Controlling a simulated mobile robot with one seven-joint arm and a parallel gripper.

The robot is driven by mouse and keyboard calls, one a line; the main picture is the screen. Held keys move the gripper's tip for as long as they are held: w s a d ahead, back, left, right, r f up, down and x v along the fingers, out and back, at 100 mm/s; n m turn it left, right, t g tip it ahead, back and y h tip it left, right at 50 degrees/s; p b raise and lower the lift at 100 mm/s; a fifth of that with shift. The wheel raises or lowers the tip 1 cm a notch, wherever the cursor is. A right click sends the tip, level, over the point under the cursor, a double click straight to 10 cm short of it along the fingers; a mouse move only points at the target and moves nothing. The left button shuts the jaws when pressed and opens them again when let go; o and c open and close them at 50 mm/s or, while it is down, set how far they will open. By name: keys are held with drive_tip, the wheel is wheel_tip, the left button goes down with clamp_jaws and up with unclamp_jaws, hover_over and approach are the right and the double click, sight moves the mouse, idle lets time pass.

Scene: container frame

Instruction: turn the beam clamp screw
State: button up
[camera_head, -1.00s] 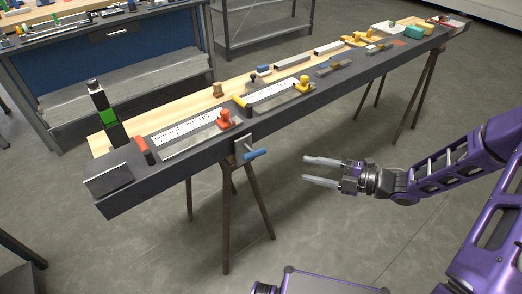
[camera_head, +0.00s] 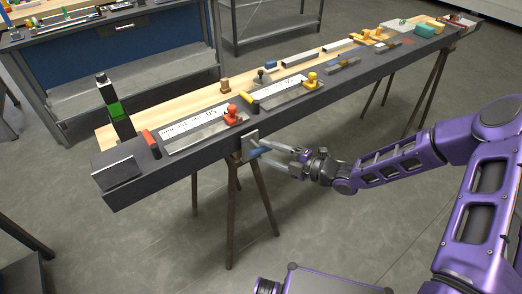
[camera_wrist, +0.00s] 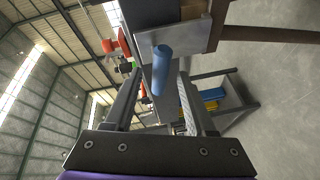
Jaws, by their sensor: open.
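The beam clamp is a grey metal plate (camera_head: 248,141) on the near side face of the long dark beam (camera_head: 205,158). Its screw has a blue handle (camera_head: 255,153) that sticks out towards my gripper (camera_head: 264,150). In the wrist view the blue handle (camera_wrist: 162,68) points towards the camera, in front of the grey plate (camera_wrist: 184,38). My gripper (camera_wrist: 158,82) is open, with one finger on each side of the handle. I see gaps between handle and fingers in the wrist view; contact at the fingertips cannot be told. In the head view the fingers partly hide the handle.
The beam rests on brown trestle legs (camera_head: 233,215). A red-knobbed tool (camera_head: 233,114), a yellow-knobbed tool (camera_head: 311,80) and steel rules lie on top. The floor in front is clear.

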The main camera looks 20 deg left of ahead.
sight(257, 146)
drive_tip(key=shift+x, duration=1.2)
clamp_jaws()
